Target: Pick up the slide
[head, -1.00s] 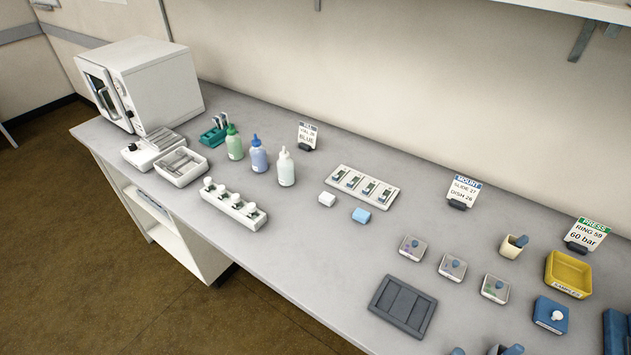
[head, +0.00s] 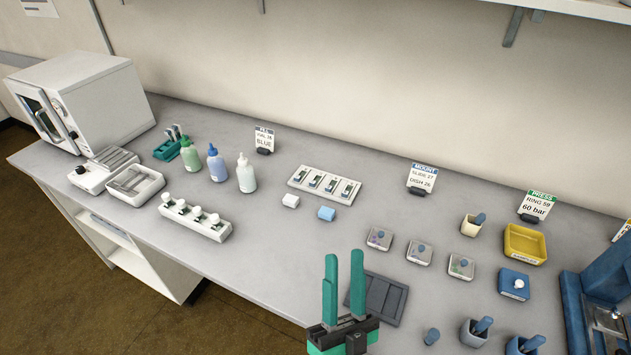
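A white holder (head: 339,196) lies flat near the back middle of the bench. It bears several small dark and pale slide-like pieces (head: 316,180) side by side; their labels are too small to read, so I cannot tell which one is slide 27. My gripper (head: 344,257) shows at the lower middle, with two upright green fingers apart and nothing between them. It is in front of the holder in the picture, clear of it, and hides the left part of a dark grey sectioned tray (head: 398,300).
A "MOUNT SLIDE 27 DISH 26" sign (head: 422,178) stands behind. Small square dishes (head: 419,254), a yellow tray (head: 525,244) and a blue machine (head: 590,290) are right.

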